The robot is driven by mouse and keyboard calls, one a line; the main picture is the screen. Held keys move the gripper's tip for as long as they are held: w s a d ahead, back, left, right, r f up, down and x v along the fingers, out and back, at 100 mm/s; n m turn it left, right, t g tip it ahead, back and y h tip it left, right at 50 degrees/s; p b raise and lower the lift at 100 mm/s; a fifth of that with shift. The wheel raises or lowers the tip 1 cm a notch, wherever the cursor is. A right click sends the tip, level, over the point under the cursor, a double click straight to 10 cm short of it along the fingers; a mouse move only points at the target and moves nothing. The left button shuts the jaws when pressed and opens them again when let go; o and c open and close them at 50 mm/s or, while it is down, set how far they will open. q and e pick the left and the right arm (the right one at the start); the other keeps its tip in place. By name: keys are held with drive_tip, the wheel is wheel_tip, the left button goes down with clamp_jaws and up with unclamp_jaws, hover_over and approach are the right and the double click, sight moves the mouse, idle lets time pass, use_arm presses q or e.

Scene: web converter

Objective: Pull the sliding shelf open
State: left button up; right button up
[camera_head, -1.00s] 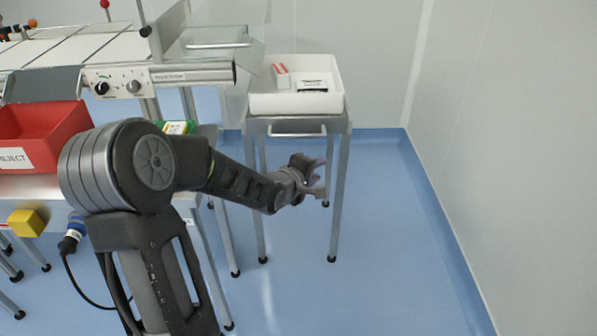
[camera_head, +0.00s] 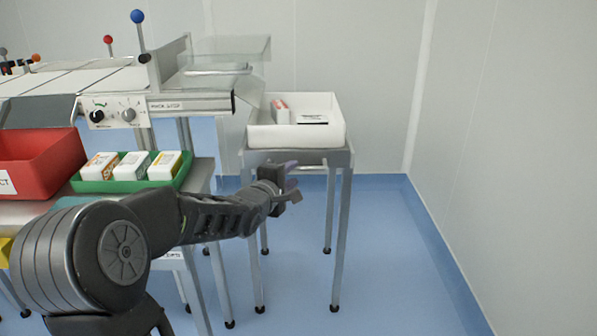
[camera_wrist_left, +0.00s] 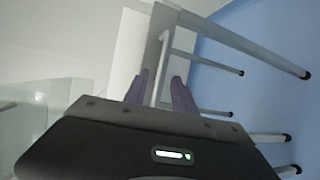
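The sliding shelf (camera_head: 335,158) is the grey metal top of a slim-legged stand right of the machine, with a white tray on it. My left gripper (camera_head: 291,182) is at the shelf's front edge and largely hides the handle in the head view. In the left wrist view, the two purple fingers of my left gripper (camera_wrist_left: 161,80) are apart. The thin pale bar of the handle (camera_wrist_left: 161,62) runs between them, with the shelf edge (camera_wrist_left: 152,42) just beyond. I cannot tell whether either finger touches the bar. My right gripper is not in view.
The white tray (camera_head: 338,128) holds a few small boxes. To the left are a red bin (camera_head: 62,165) and a green tray (camera_head: 90,187) with white cartons, on a metal bench. Blue floor (camera_head: 400,260) in front and right of the stand is clear, up to the wall.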

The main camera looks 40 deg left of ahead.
sight(298, 169)
use_arm(q)
drive_tip(key=b+x, duration=0.1)
drive_tip(key=x, duration=0.4)
drive_tip(key=shift+f+b, duration=0.15)
drive_tip(key=shift+b, duration=0.15)
drive_tip(key=shift+w+a, duration=0.1)
drive_tip(key=shift+w, duration=0.25)
drive_tip(key=shift+c, duration=0.4)
clamp_jaws()
idle(0.4)
